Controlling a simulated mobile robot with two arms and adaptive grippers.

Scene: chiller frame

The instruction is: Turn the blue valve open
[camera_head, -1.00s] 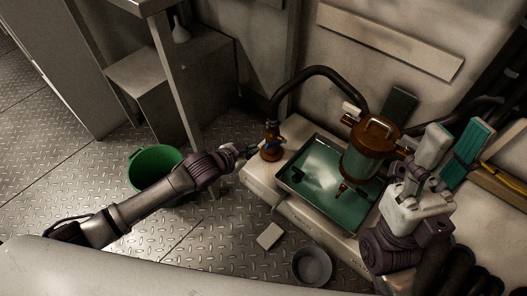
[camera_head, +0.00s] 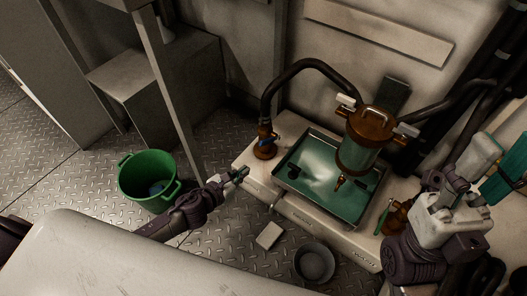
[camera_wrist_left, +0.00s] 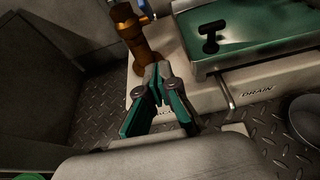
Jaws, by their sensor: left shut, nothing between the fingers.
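The blue valve handle (camera_head: 270,139) sits on a brown valve body (camera_head: 265,151) at the left end of the white base, under a black hose. In the left wrist view the handle (camera_wrist_left: 147,18) is partly cut off by the top edge, above the brown body (camera_wrist_left: 136,45). My left gripper (camera_head: 243,173) is shut and empty, below and left of the valve, apart from it. Its teal fingers (camera_wrist_left: 158,82) meet in front of the valve body in the wrist view. My right gripper (camera_head: 497,166) is at the right edge, its fingers apart, away from the valve.
A metal tray (camera_head: 284,187) and a brown-capped canister (camera_head: 368,125) stand right of the valve. A green bucket (camera_head: 135,188) and a grey bowl (camera_head: 314,263) are on the floor. A grey cabinet (camera_head: 150,95) and a post (camera_head: 170,95) stand at left.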

